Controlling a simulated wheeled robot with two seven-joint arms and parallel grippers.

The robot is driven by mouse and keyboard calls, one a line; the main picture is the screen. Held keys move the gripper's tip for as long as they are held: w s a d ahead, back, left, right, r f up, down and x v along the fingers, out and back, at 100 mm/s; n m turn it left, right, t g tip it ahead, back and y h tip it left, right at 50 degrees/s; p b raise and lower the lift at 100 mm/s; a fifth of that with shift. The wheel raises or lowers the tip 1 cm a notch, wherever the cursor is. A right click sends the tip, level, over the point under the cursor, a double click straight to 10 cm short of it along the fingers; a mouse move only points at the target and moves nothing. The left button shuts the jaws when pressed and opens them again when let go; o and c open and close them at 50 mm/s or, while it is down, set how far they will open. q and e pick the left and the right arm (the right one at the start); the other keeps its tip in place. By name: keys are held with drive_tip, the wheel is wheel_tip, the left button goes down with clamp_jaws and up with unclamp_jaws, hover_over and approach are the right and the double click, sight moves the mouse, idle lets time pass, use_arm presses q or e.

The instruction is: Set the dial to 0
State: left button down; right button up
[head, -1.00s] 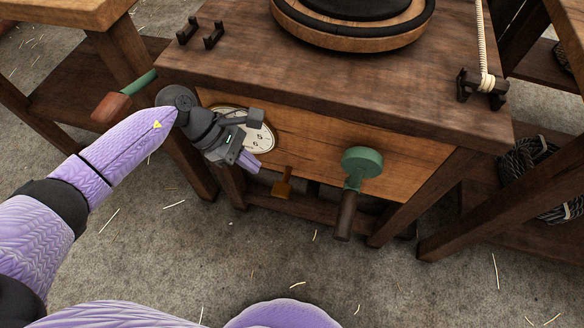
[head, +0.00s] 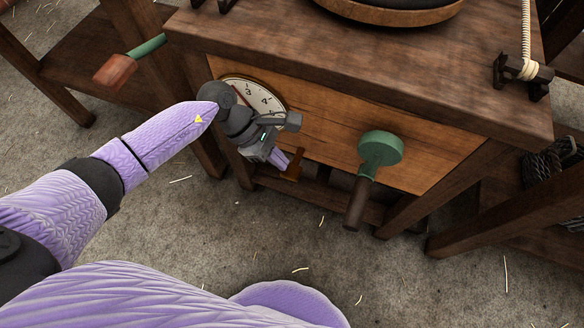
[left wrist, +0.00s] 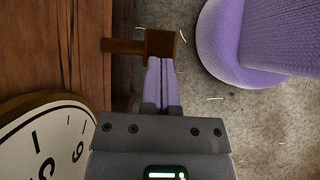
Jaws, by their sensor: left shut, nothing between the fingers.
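The dial (head: 264,92) is a round white face with black numerals and a wooden rim, on the front panel of the bench. The dial also fills the lower left of the left wrist view (left wrist: 40,150). My left gripper (head: 287,163) is shut and empty below the dial. Its purple fingertips (left wrist: 160,62) are at a small brown wooden block on a stem (left wrist: 160,44), also seen in the head view (head: 293,172). Whether they touch is unclear.
A green disc with a dark handle (head: 380,148) sticks out of the panel to the right. A green rod with a red-brown grip (head: 118,70) projects at the left. The bench top (head: 340,48) overhangs the panel. The floor in front is clear apart from straw.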

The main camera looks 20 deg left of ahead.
use_arm(q)
drive_tip(key=shift+d+f, duration=0.25)
drive_tip(key=shift+f, duration=0.1)
drive_tip(key=a+b, duration=0.2)
drive_tip(key=a, duration=1.3)
drive_tip(key=shift+w+a, duration=0.35)
drive_tip(key=shift+a, duration=0.05)
